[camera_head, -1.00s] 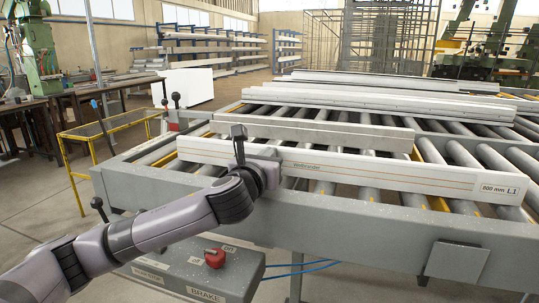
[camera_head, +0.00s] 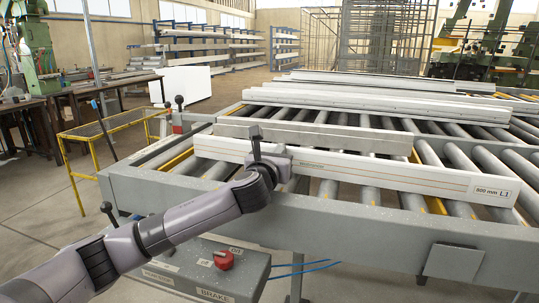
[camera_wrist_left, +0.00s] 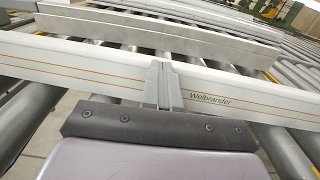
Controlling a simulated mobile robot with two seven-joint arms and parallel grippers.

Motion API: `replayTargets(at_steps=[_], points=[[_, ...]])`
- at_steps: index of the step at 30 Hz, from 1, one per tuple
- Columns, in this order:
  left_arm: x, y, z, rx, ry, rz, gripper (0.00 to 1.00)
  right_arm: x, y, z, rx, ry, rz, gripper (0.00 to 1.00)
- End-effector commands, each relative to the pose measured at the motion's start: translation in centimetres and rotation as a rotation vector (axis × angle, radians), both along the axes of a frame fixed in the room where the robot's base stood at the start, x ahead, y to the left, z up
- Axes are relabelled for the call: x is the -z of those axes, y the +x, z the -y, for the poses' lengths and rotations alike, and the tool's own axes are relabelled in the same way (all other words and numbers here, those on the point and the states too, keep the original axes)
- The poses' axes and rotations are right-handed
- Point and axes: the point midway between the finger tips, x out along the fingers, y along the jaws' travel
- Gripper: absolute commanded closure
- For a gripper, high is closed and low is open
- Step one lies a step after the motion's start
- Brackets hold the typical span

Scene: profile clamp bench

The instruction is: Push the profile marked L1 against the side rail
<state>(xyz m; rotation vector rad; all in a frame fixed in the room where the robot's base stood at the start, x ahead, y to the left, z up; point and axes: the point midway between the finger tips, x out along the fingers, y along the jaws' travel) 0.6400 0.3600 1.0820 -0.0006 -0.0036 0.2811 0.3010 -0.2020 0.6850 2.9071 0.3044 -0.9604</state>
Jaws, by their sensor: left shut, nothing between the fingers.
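The profile marked L1 (camera_head: 400,176) is a long white bar with thin orange lines, standing on the rollers. Its "800 mm L1" label is at the right end. Behind it stands a shorter plain grey bar (camera_head: 330,137), which looks like the side rail; it also shows in the wrist view (camera_wrist_left: 150,30). Rollers show in a narrow gap between the two in the wrist view. My left gripper (camera_head: 274,152) is shut and empty at the near face of L1, left of its middle. In the wrist view its closed fingers (camera_wrist_left: 160,72) overlap the profile; contact is hard to tell.
More pale profiles (camera_head: 370,102) lie across the roller table farther back. The table's grey front beam (camera_head: 370,225) runs below my arm. A control box with a red knob (camera_head: 223,259) and a brake label sits at the front. A yellow stand (camera_head: 105,125) is at left.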

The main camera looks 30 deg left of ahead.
Motion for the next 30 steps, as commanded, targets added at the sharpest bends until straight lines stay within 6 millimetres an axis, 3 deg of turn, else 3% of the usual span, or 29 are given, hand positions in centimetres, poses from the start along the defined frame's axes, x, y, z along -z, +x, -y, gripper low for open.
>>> replayTargets(at_steps=[15,30], points=[[0.0,6.2,-1.7,-0.002,-0.001,-0.003,1.00,-2.6,0.0,0.1,0.003,-0.001,0.001,0.00],[0.2,11.0,-3.2,-0.003,-0.001,-0.002,1.00,-2.6,0.0,0.1,0.004,0.000,0.003,0.00]])
